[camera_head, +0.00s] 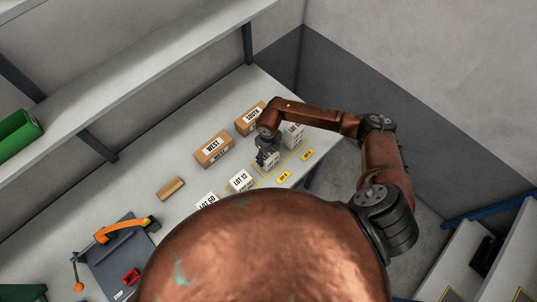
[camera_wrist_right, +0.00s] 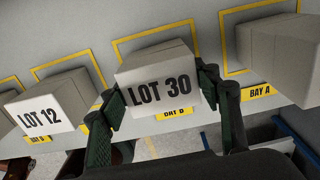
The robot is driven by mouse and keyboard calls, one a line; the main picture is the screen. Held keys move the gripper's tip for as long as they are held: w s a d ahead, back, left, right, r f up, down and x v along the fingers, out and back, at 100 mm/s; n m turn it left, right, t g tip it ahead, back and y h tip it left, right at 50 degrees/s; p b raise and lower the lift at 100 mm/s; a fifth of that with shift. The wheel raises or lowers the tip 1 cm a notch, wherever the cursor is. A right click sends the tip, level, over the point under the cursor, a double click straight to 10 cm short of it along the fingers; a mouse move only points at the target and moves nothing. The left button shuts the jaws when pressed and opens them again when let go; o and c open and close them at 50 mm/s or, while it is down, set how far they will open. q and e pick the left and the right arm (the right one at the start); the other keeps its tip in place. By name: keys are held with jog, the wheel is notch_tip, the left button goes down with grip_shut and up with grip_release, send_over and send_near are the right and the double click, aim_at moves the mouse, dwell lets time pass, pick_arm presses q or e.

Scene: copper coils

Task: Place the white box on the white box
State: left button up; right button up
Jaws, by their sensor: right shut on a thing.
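A white box labelled LOT 30 (camera_wrist_right: 157,64) is between the fingers of my right gripper (camera_wrist_right: 162,88), which is shut on it. In the head view my right gripper (camera_head: 268,158) points down over the row of bays and partly hides this box. In the wrist view the box is at the yellow outline above the BAY B tag; I cannot tell if it touches the table. The white LOT 12 box (camera_head: 241,180) stands to the left, also in the wrist view (camera_wrist_right: 55,104). Another white LOT box (camera_head: 293,132) stands to the right. A LOT 50 box (camera_head: 206,201) is partly hidden.
Brown cartons marked WEST (camera_head: 214,149) and SOUTH (camera_head: 247,120) stand behind the row on the table (camera_head: 150,208). A small brown block (camera_head: 171,188) lies to the left. A dark board with an orange-handled tool (camera_head: 122,229) is farther left. A shelf (camera_head: 120,65) runs above.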

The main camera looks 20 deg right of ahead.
aim_at(268, 155)
jog(key=shift+f, duration=0.15)
jog(key=o, duration=1.3)
jog(key=shift+r, duration=0.3)
notch_tip(268, 155, up, 10)
jog(key=b, duration=0.2)
jog(key=shift+r+b, duration=0.15)
jog(key=shift+b, duration=0.25)
jog(key=shift+r, duration=0.75)
